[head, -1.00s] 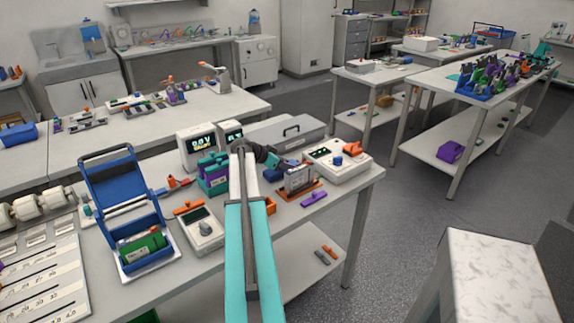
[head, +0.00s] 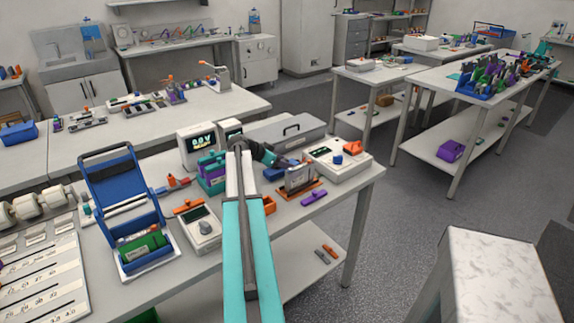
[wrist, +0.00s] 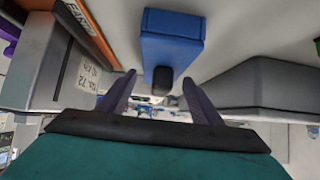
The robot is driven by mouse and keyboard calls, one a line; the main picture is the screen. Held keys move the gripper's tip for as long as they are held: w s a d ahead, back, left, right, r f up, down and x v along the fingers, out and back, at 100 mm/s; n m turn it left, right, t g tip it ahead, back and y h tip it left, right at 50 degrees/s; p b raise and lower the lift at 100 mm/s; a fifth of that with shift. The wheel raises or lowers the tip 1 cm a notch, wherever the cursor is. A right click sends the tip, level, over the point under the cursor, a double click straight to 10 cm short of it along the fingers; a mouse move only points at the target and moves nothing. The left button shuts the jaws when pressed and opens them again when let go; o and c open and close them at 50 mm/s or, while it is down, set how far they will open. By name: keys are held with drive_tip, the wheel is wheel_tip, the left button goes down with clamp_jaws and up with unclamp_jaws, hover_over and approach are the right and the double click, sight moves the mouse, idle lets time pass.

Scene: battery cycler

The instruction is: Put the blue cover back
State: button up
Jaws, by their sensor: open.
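The blue cover (wrist: 172,38) is a blue block with a dark knob in the wrist view. It lies on the pale bench top beyond my fingertips, with its knob toward the gap between them. My gripper (wrist: 158,84) is open and empty, with one dark finger on each side of the knob's line. I cannot tell whether the fingers touch the knob. In the head view my gripper (head: 274,160) is low over the bench, beside a grey upright unit on an orange base (head: 298,179); the cover is mostly hidden there.
In the wrist view the grey unit (wrist: 50,75) stands close on the left and a grey case (wrist: 255,85) on the right. In the head view the case (head: 285,132) is behind my gripper. A white instrument (head: 340,168) stands to the right and a blue open-lidded holder (head: 125,190) to the left.

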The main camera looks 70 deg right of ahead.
sight(270, 171)
drive_tip(key=b+v, duration=0.2)
drive_tip(key=v, duration=0.7)
drive_tip(key=shift+f, duration=0.1)
drive_tip(key=shift+v, duration=0.8)
